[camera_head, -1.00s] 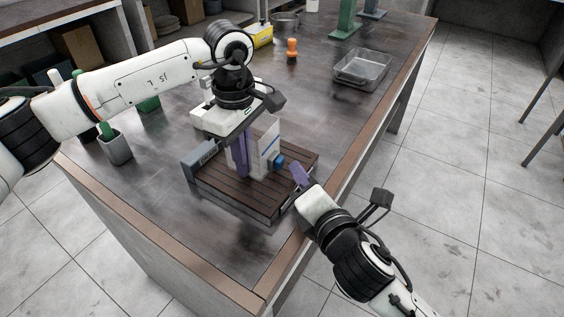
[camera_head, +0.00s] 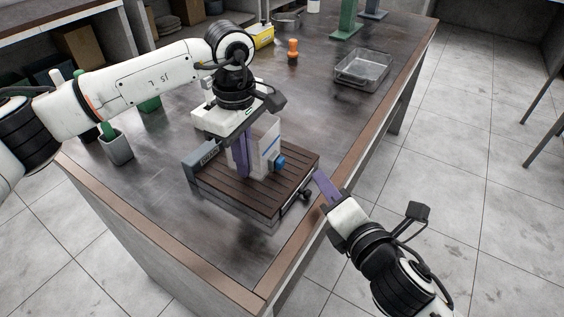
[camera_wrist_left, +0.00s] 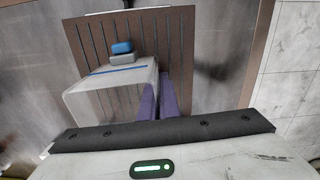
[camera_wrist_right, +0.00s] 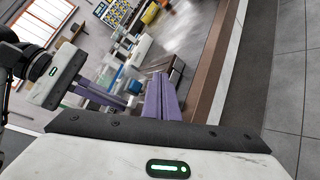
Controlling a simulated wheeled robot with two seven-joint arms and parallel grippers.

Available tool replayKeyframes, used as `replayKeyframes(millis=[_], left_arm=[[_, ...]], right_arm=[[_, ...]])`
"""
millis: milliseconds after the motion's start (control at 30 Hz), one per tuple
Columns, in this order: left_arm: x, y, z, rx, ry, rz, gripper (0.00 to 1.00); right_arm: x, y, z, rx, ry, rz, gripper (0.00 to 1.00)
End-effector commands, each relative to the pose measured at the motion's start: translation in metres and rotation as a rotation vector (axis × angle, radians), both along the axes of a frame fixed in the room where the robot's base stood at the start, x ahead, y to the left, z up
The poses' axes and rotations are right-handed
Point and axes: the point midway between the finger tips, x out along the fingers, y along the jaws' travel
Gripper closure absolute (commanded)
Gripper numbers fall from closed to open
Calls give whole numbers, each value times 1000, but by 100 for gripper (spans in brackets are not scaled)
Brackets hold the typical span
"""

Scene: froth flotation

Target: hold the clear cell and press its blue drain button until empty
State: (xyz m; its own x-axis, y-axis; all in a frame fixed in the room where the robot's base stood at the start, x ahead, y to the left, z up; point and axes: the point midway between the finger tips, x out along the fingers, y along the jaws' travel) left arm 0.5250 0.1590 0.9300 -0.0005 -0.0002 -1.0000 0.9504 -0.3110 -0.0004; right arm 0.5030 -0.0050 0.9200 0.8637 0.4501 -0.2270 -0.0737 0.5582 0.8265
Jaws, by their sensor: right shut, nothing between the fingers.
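The clear cell (camera_head: 267,135) stands upright on a dark slatted platform (camera_head: 222,188). Its blue drain button (camera_head: 279,161) sticks out low on the side toward the right arm. The button also shows in the left wrist view (camera_wrist_left: 122,47), beyond the cell body (camera_wrist_left: 95,100). My left gripper (camera_head: 241,158) reaches down from above, its purple fingers close together on the cell's edge; the contact is partly hidden. My right gripper (camera_head: 318,175) is shut and empty, off the platform's right side and apart from the button. Its fingers (camera_wrist_right: 161,98) show in the right wrist view.
A black knob (camera_head: 307,195) sits on the platform's right side. A clear tray (camera_head: 362,70), an orange object (camera_head: 292,50) and a yellow device (camera_head: 263,37) stand farther back. A grey cup (camera_head: 116,148) stands at left. The table's right edge is near my right gripper.

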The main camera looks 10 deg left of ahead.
Motion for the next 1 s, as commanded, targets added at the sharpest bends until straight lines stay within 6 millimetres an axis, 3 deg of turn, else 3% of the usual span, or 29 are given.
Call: replayKeyframes(millis=[133,300,633,767,1000], left_arm=[[0,0,1,-1,-2,0,100],[0,0,1,0,-1,0,76],[0,0,4,0,-1,0,76],[1,0,20,0,-4,0,76],[1,0,72,-1,-5,0,76]], right_arm=[[0,0,0,0,0,0,100],[0,0,0,0,0,0,100],[0,0,0,0,0,0,100],[0,0,0,0,0,0,100],[0,0,0,0,0,0,100]])
